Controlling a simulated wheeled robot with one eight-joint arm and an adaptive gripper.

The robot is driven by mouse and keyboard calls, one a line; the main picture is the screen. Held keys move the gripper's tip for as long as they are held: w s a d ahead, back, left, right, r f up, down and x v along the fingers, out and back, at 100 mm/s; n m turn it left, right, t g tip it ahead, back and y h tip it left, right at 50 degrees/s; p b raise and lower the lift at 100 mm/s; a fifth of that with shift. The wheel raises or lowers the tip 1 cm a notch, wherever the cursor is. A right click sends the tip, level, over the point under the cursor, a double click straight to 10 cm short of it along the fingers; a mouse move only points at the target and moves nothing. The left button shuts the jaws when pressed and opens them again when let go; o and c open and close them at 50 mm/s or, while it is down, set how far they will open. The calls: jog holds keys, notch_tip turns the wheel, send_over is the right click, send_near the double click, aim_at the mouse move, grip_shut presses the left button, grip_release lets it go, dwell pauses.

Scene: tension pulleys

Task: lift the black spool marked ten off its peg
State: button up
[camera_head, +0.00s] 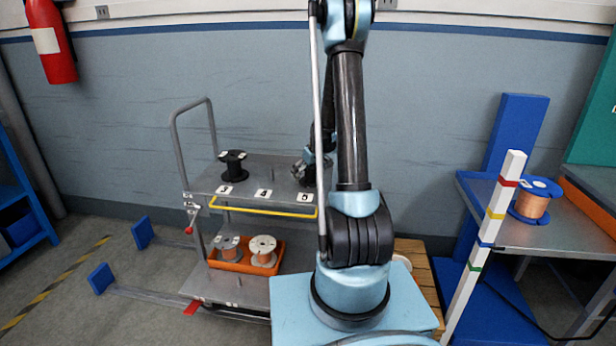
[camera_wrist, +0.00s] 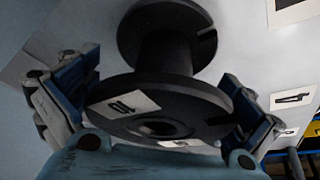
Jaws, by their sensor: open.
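The black spool marked ten (camera_wrist: 165,105) fills the middle of the wrist view. Its upper flange carries a white label reading 10, and its lower flange rests near a grey surface. My gripper (camera_wrist: 160,98) is open, with one finger on each side of the spool's near flange. I cannot tell whether the fingers touch it. In the head view my gripper (camera_head: 306,170) is low over the right end of the cart's top shelf, by label 5. The arm partly hides that area, and the peg is hidden.
Another black spool (camera_head: 233,165) stands on the left of the cart's top shelf (camera_head: 262,170), by label 3. A yellow bar (camera_head: 262,208) runs along the front. A blue spool (camera_head: 531,203) sits on the right table.

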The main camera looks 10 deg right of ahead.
jog(key=c, duration=1.2)
jog(key=shift+c, duration=0.2)
jog(key=shift+r, duration=1.85)
dwell(0.7)
jog(key=shift+r, duration=1.65)
jog(key=shift+c, duration=0.2)
jog(key=shift+r, duration=0.2)
jog(key=shift+r, duration=1.55)
jog(key=shift+r, duration=0.15)
jog(key=shift+r, duration=1.45)
